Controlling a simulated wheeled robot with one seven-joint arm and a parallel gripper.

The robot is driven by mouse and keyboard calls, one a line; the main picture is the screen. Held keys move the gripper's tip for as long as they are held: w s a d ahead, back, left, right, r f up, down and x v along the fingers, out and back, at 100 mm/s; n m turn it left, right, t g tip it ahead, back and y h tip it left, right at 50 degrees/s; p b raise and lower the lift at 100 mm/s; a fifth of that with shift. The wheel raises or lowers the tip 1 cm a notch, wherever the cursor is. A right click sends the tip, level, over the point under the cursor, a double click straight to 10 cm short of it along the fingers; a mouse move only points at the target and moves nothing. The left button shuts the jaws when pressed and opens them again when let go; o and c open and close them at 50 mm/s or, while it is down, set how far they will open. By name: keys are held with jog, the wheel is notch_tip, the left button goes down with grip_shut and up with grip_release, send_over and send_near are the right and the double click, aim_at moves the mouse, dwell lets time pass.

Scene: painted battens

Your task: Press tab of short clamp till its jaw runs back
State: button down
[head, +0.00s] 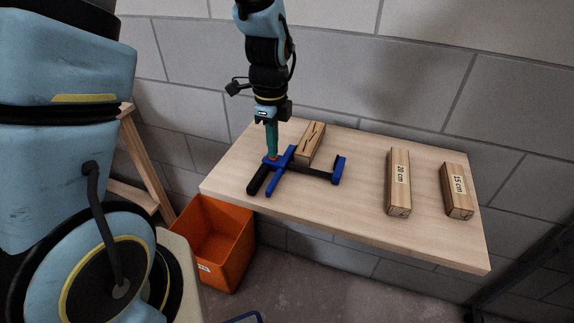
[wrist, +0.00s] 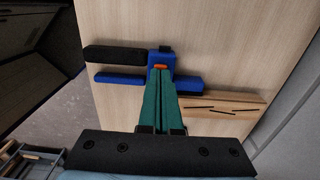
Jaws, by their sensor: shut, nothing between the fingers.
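One bar clamp lies on the table, with a blue body (head: 284,161), a black handle (head: 259,179), a blue lever (head: 272,184), a dark bar (head: 313,172) and a blue end jaw (head: 339,170). In the wrist view the clamp's body (wrist: 188,63) lies just beyond my fingertips. A small orange tab (wrist: 160,67) shows right at the tips. My gripper (head: 273,156) has green fingers, shut and empty, pointing down at the tab. The tips (wrist: 160,72) meet or nearly meet the tab; I cannot tell whether it is pressed.
A wooden block with dark marks (head: 311,143) lies close behind the bar. Battens labelled 20 cm (head: 398,184) and 15 cm (head: 456,190) lie to the right on the table (head: 362,216). An orange bin (head: 222,240) stands below the left edge. A block wall is behind.

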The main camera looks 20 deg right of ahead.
jog(key=shift+r+p, duration=2.05)
jog(key=shift+r, duration=0.75)
jog(key=a+r+n, duration=0.3)
jog(key=a+n, duration=0.9)
jog(key=w+a+r+n+t, duration=0.1)
jog(key=a+r+n, duration=0.3)
jog(key=a+n, duration=0.9)
jog(key=shift+a+r+n+t, duration=0.15)
jog(key=shift+a+n+t, duration=0.05)
jog(key=shift+n+t, duration=0.1)
